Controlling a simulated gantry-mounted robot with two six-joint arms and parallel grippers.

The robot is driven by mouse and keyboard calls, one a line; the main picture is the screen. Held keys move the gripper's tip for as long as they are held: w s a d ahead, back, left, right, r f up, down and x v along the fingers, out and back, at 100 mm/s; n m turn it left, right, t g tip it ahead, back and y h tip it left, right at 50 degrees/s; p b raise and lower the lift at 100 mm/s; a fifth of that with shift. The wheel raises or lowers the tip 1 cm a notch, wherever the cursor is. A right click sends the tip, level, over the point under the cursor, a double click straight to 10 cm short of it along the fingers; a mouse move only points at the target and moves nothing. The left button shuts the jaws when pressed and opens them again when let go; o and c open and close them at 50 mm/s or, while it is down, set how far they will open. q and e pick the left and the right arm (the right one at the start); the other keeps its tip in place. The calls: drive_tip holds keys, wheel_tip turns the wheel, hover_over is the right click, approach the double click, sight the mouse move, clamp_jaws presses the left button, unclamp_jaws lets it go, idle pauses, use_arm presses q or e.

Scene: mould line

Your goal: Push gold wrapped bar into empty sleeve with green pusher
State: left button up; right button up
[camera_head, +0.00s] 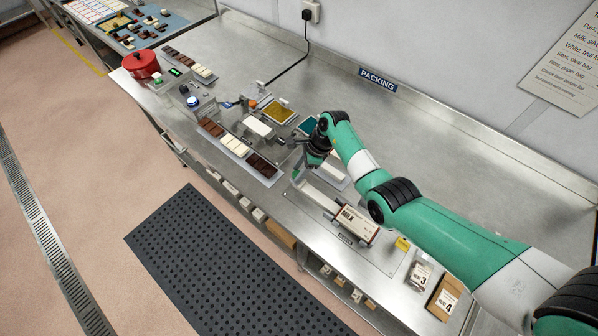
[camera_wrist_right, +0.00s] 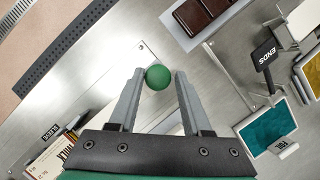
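The green round knob of the pusher (camera_wrist_right: 158,77) is between the two fingertips of my right gripper (camera_wrist_right: 160,74) in the right wrist view. The fingers are open, with a small gap on the left and right of the knob. I cannot make out the gold wrapped bar. My left gripper is not in view.
Trays of chocolate bars (camera_head: 236,145) lie left of the gripper. A gold pad (camera_head: 279,111) and a teal pad (camera_head: 307,126) are behind them. Marked bags (camera_head: 419,275) stand at the front right. The steel table behind my right arm is clear.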

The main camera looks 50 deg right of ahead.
drive_tip(key=shift+o, duration=1.4)
drive_tip(key=shift+w, duration=0.15)
drive_tip(key=shift+r, duration=0.1)
drive_tip(key=p+v, duration=0.3)
drive_tip(key=v, duration=0.8)
drive_tip(key=shift+r, duration=0.25)
